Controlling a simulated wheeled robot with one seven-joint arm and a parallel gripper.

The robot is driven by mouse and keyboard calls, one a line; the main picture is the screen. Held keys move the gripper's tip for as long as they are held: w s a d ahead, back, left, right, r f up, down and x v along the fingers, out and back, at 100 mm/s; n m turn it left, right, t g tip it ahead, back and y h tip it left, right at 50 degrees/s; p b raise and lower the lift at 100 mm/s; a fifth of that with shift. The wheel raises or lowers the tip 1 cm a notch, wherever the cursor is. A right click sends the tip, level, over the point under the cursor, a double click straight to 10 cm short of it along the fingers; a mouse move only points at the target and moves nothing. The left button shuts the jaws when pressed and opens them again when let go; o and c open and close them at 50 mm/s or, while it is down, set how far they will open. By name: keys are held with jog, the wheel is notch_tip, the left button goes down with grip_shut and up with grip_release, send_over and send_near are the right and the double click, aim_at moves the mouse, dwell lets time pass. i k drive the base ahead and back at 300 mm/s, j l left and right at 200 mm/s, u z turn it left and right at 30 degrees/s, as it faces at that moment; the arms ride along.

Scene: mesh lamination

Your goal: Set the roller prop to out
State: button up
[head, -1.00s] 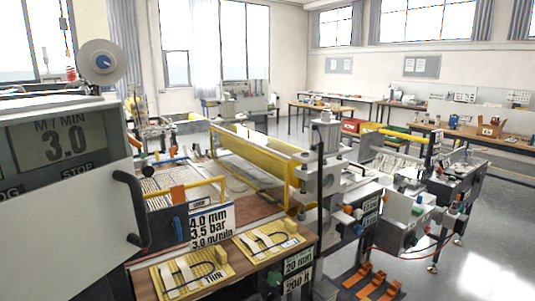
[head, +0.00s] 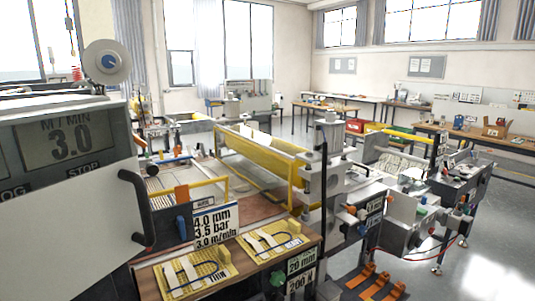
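The laminating machine stands in the middle of the head view, with a long yellow guard frame (head: 255,168) across its rollers. A grey upright column (head: 331,170) with a tall dark bar in front stands at the guard's right end. I cannot tell which part is the roller prop or how it is set; it is too small or hidden. A sign reading 4.0 mm, 3.5 bar, 3.0 m/min (head: 215,225) stands on the near side. My gripper is not in view.
A control panel showing M/MIN 3.0 (head: 68,143) with a black handle fills the left foreground. Yellow boards with white strips (head: 195,273) lie on the near wooden ledge. Orange pedals (head: 374,283) sit on the floor below. Open grey floor (head: 475,240) lies at the right.

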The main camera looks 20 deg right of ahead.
aim_at(337, 203)
jog(key=l+u, duration=0.15)
jog(key=l, duration=0.2)
jog(key=k+l+u, duration=0.1)
jog(key=l, duration=0.25)
jog(key=k+l+u, duration=0.15)
jog(key=l, duration=0.25)
jog(key=l+u, duration=0.1)
jog(key=l, duration=0.25)
jog(key=i+l+u, duration=0.35)
jog(key=l, duration=0.3)
jog(key=i+l+u, duration=0.15)
jog(key=l, duration=0.2)
